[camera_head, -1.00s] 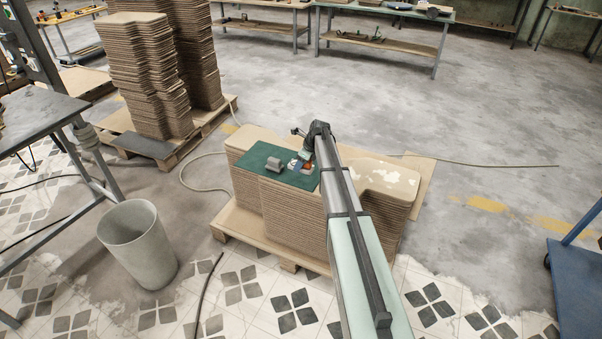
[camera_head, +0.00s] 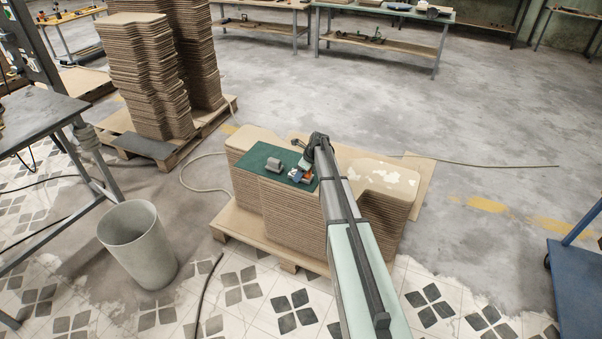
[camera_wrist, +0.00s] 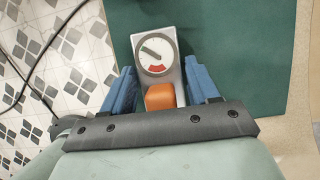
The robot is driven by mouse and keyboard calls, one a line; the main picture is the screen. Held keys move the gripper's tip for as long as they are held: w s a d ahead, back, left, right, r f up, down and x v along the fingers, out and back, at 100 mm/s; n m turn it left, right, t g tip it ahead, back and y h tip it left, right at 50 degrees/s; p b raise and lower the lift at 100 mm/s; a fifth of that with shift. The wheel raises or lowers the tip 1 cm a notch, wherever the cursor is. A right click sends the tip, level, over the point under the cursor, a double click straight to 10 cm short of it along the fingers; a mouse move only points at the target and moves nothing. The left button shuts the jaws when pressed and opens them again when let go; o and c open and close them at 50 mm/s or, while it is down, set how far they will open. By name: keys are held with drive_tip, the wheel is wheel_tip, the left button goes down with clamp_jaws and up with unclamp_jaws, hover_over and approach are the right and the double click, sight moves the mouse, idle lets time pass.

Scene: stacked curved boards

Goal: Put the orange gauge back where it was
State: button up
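The gauge (camera_wrist: 157,52) has a grey body, a white round dial with a red sector, and an orange part (camera_wrist: 161,97) near my wrist. It lies on a dark green mat (camera_wrist: 240,60), which also shows in the head view (camera_head: 258,158). My gripper (camera_wrist: 163,76) is open, with one blue finger on each side of the gauge. In the head view my gripper (camera_head: 300,174) is low over the mat's right part and hides most of the gauge.
A grey rounded block (camera_head: 273,165) sits on the mat, left of my gripper. The mat lies on a stack of curved boards (camera_head: 290,208) on a pallet (camera_head: 232,220). A grey bin (camera_head: 138,250) stands on the floor at the left.

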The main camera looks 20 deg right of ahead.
drive_tip(key=shift+o, duration=1.3)
drive_tip(key=v, duration=1.2)
drive_tip(key=shift+r, duration=0.15)
